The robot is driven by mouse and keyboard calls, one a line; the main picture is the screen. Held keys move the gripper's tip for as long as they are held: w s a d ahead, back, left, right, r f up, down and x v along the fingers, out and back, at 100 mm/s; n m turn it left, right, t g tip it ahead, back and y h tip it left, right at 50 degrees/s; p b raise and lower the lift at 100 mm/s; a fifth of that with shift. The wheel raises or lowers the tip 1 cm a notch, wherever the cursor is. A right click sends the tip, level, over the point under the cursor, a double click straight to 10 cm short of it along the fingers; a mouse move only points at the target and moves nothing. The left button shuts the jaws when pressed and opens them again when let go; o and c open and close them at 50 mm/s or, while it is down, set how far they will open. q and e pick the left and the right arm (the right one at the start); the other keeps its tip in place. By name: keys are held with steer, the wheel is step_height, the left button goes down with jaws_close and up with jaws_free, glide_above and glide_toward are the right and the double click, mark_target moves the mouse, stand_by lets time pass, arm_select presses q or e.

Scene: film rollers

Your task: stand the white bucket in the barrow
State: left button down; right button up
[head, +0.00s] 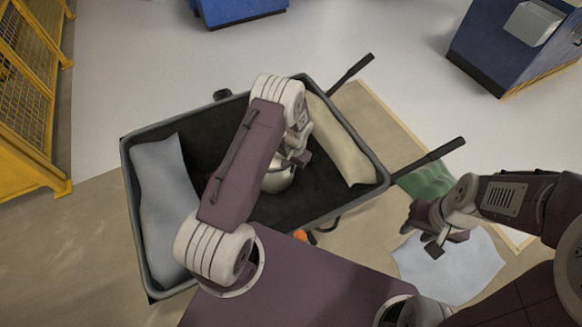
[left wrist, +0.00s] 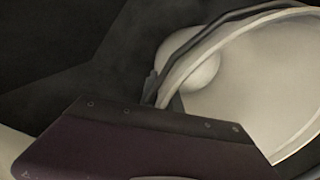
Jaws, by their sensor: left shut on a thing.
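The white bucket (head: 277,181) is inside the barrow (head: 131,190), over its dark floor, partly hidden under my left arm. My left gripper (head: 300,160) is shut on the bucket at its rim side. I cannot tell whether the bucket touches the barrow floor. My right gripper (head: 424,240) is empty and open, outside the barrow on the right.
A grey sack (head: 165,205) lies along the barrow's left side and a cream sack (head: 338,140) along its right. Two dark barrow handles (head: 428,158) stick out to the right. A green thing (head: 428,180) and a pale sheet (head: 450,268) lie on the floor. Yellow fencing (head: 28,100) stands left.

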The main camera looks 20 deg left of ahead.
arm_select(q)
steer(key=c, duration=1.6)
jaws_free()
steer(key=shift+f, duration=0.1)
steer(key=shift+r, duration=0.35)
step_height(320, 180, up, 11)
steer(key=d+p, duration=0.1)
steer(key=p, duration=0.2)
steer(key=s+d+r+n, duration=0.1)
steer(key=s+r, duration=0.3)
steer(key=s, duration=0.2)
steer(key=s+d+r+n+h, duration=0.1)
steer(key=s+r, duration=0.4)
steer(key=s, duration=0.1)
steer(key=s+d+r+t, duration=0.1)
steer(key=s+r, duration=0.4)
steer(key=s, duration=0.1)
steer(key=shift+s+d+r+n, duration=0.15)
steer(key=shift+s+r+n, duration=0.1)
steer(key=shift+n, duration=0.15)
